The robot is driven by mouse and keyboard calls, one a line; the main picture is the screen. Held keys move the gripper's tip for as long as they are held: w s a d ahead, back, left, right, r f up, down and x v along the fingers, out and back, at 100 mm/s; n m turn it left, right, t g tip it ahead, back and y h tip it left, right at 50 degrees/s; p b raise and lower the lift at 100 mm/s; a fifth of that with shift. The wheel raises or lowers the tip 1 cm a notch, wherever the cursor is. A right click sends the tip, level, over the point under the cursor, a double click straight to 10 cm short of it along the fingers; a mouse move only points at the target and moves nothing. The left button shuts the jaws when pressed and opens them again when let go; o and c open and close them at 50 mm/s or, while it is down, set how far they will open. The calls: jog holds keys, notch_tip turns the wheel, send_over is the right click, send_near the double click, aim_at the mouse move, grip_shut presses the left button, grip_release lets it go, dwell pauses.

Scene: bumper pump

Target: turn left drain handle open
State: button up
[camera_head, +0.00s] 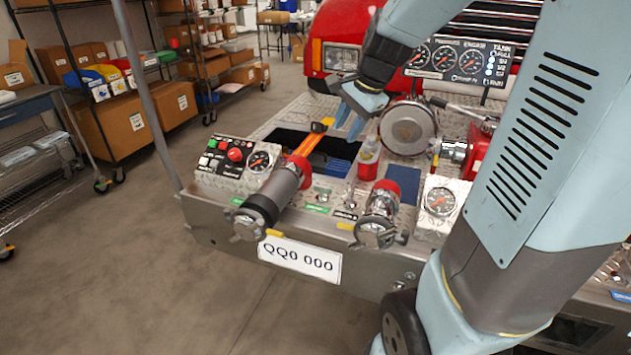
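The bumper pump panel (215,215) is a diamond-plate metal bumper on the front of a red truck. Two thick capped pipe outlets with red collars stick out of it, a left one (270,200) and a right one (380,215). Small metal levers (322,195) sit between them near green labels (316,208). I cannot tell which one is the left drain handle. My gripper (350,124) hangs above and behind the panel, apart from the levers. Its two light blue fingertips look spread, with nothing between them.
A left gauge box (236,160) and right gauge box (441,203) flank the outlets. My arm covers the right side.

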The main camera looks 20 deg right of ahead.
jog(key=w+d+f+m, duration=0.2)
jog(key=w+f+m, duration=0.5)
jog(key=w+f, duration=0.15)
jog(key=m+y, duration=0.1)
jog(key=m, duration=0.4)
send_near(323, 186)
jog(key=shift+g, duration=0.4)
jog(key=x, duration=0.9)
jog(key=shift+w+r, duration=0.1)
jog(key=shift+w, duration=0.25)
jog(key=shift+c, duration=0.3)
jog(key=shift+d, duration=0.1)
grip_shut()
